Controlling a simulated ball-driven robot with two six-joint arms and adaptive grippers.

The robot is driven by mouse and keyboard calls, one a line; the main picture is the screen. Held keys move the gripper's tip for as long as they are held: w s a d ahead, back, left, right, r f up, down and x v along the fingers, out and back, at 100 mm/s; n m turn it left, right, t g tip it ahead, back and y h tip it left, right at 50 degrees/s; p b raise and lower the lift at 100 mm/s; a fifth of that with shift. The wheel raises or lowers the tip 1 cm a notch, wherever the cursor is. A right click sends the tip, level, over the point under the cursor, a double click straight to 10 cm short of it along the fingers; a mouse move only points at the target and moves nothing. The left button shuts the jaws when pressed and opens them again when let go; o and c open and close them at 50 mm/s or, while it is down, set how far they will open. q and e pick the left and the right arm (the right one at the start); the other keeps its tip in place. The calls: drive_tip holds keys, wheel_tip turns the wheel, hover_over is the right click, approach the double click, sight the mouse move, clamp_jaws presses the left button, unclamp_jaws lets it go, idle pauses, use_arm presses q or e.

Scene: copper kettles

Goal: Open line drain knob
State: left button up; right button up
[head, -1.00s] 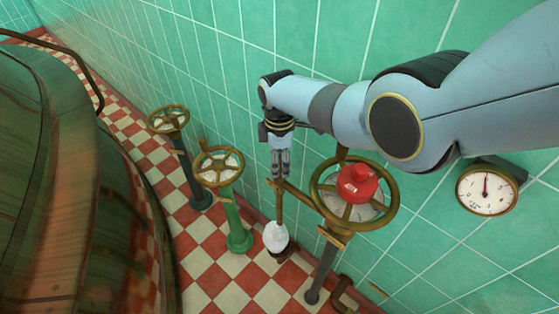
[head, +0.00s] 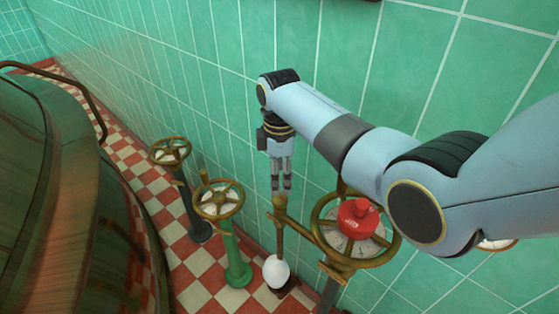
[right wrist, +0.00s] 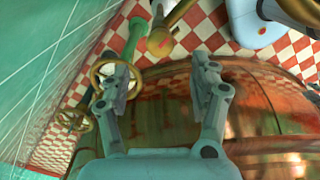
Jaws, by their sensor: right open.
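My right gripper (head: 281,189) points down beside the green tiled wall, fingers apart and empty. In the right wrist view its two fingers (right wrist: 160,75) stand wide open with nothing between them. Just below the fingertips in the head view is the brass top of a thin upright rod (head: 279,204), with a white egg-shaped piece (head: 276,271) low on it. A red knob (head: 357,217) sits on the hub of the brass handwheel (head: 318,222) to the right. No readable label shows which is the line drain knob. My left gripper is not in view.
A green-post valve with a brass wheel (head: 217,198) and a dark-post valve (head: 169,151) stand to the left. A large copper-green kettle (head: 40,190) fills the left side. My right arm mostly covers a gauge (head: 497,245). Checkered floor lies between.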

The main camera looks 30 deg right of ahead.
wheel_tip(320, 180, up, 4)
drive_tip(key=shift+r, duration=0.15)
idle(0.5)
